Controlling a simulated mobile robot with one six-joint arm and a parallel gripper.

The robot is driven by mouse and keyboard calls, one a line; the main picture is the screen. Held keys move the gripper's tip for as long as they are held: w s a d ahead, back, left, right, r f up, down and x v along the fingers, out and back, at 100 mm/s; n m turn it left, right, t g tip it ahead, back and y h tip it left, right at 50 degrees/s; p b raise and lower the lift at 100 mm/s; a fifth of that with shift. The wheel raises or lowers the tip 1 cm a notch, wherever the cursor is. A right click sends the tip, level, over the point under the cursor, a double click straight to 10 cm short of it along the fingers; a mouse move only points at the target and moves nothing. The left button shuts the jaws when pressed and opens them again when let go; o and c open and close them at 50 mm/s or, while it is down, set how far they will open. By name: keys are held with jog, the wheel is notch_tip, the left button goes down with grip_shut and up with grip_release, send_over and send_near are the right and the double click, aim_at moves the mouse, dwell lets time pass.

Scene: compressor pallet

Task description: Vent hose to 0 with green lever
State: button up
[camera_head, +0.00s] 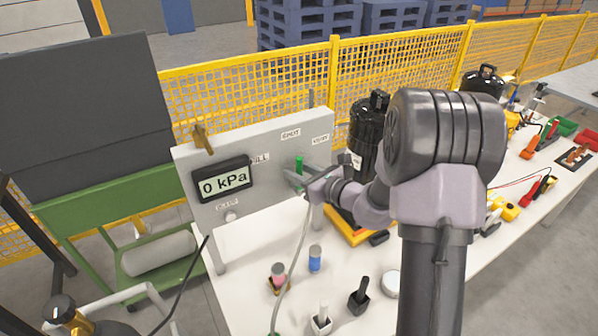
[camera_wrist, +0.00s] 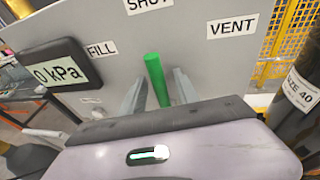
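The green lever (camera_head: 299,163) stands on the grey panel (camera_head: 240,135), and it also shows in the wrist view (camera_wrist: 156,79). It points up, roughly toward the SHUT label (camera_wrist: 148,4); the VENT label (camera_wrist: 232,27) is to its right and the FILL label (camera_wrist: 102,48) to its left. The gauge (camera_head: 223,179) reads 0 kPa. My gripper (camera_wrist: 157,90) is open, one finger on each side of the lever, with gaps visible. The lever's lower end is hidden behind my gripper body. A pale hose (camera_head: 292,262) hangs below the panel.
A brass-coloured handle (camera_head: 202,139) sits at the panel's upper left. A black cylinder (camera_head: 368,135) stands right of the panel. Below, the white bench (camera_head: 245,290) holds a pink-topped part (camera_head: 278,275), a blue part (camera_head: 315,258) and small black and white items. A yellow fence (camera_head: 250,95) runs behind.

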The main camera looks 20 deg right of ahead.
jog(key=p+v, duration=0.2)
jog(key=v, duration=1.5)
jog(key=shift+s, duration=0.2)
jog(key=shift+d, duration=0.1)
